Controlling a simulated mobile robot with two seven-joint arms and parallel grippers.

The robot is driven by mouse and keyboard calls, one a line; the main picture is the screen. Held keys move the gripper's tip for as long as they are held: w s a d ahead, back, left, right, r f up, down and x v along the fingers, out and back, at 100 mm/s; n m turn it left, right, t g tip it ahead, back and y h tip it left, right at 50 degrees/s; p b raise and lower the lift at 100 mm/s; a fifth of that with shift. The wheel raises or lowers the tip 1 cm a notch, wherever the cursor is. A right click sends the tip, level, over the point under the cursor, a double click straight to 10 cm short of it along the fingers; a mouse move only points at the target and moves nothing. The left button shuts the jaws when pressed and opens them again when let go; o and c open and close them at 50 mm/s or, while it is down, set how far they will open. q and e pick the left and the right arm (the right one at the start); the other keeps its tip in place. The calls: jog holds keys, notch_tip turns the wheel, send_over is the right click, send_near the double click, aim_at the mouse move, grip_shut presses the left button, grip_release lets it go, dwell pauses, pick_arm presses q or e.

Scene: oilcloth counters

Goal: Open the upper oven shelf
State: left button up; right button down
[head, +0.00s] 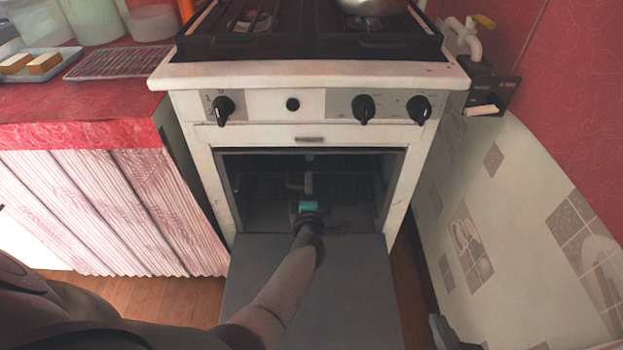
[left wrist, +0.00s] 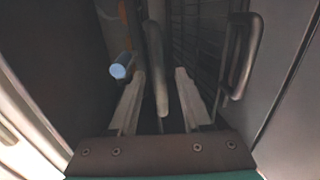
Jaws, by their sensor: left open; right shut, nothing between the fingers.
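The white oven (head: 310,137) stands with its dark door (head: 310,290) folded down. A dark wire shelf (head: 345,187) is inside the cavity; in the left wrist view its wires (left wrist: 195,35) show behind the fingers. My left gripper (head: 308,184) reaches into the cavity. In the left wrist view its fingers (left wrist: 160,78) are open on either side of a curved grey bar (left wrist: 155,60), a handle by its look. Contact cannot be told. A second handle (left wrist: 240,55) is to the right. My right gripper (head: 438,328) shows only partly, low on the right beside the door.
A pot (head: 370,6) stands on the stove top above the knobs. A red counter (head: 80,125) with a cooling rack (head: 117,63) is on the left. A tiled wall (head: 530,220) closes the right side. A blue-ended rod (left wrist: 122,68) is beside the left finger.

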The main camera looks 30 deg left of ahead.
pick_arm(q)
jog(key=shift+w+a+f, duration=0.1)
jog(key=shift+w+a, duration=0.15)
jog(key=shift+w, duration=0.25)
grip_shut()
dwell(1.3)
